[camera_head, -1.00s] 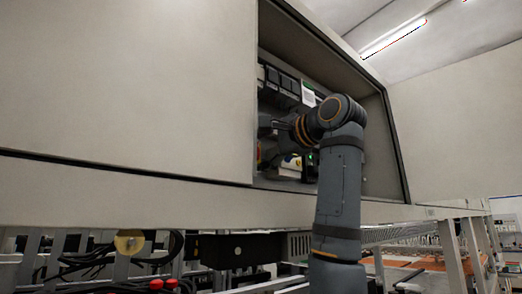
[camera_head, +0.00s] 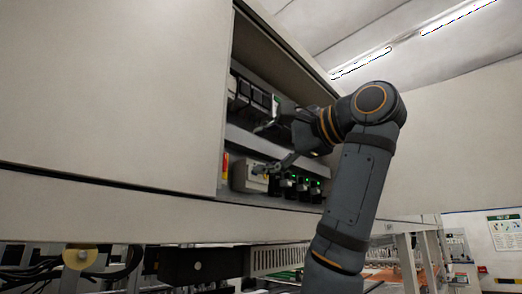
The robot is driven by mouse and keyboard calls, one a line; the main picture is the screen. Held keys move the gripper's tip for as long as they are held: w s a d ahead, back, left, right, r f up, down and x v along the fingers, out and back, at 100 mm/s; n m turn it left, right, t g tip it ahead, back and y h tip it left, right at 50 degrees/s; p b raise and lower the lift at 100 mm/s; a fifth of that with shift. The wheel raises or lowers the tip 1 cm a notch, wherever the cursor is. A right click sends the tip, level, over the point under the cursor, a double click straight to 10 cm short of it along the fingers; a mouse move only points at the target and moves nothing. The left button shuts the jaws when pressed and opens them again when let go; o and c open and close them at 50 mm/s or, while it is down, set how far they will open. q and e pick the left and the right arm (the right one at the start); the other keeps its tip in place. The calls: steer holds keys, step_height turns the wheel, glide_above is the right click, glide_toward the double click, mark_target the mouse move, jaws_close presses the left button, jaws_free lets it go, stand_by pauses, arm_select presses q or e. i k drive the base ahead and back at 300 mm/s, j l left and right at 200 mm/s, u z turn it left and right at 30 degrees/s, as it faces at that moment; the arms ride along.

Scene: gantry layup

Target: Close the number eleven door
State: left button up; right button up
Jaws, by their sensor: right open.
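A pale cabinet stands open in the head view, and its dark-edged frame (camera_head: 284,49) surrounds the opening. A large pale panel (camera_head: 460,150) at the right, beyond the opening, looks like a door swung open. Another pale panel (camera_head: 110,90) covers the front left of the opening. No number eleven is readable on either panel. My right gripper (camera_head: 262,148) is open and empty in front of the opening, with its fingers spread and pointing left. It appears apart from both panels. My left gripper is not in view.
Inside the cabinet are dark modules (camera_head: 252,92) on an upper row and a pale box (camera_head: 247,176) beside several units with green lights. Below are a round yellowish disc (camera_head: 80,257), cables and a perforated beam (camera_head: 275,260). A poster (camera_head: 506,229) hangs at far right.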

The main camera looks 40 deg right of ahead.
mark_target(465, 139)
steer(key=k+l, duration=0.1)
steer(key=k, duration=0.65)
steer(key=k+l, duration=0.1)
steer(key=k, duration=0.65)
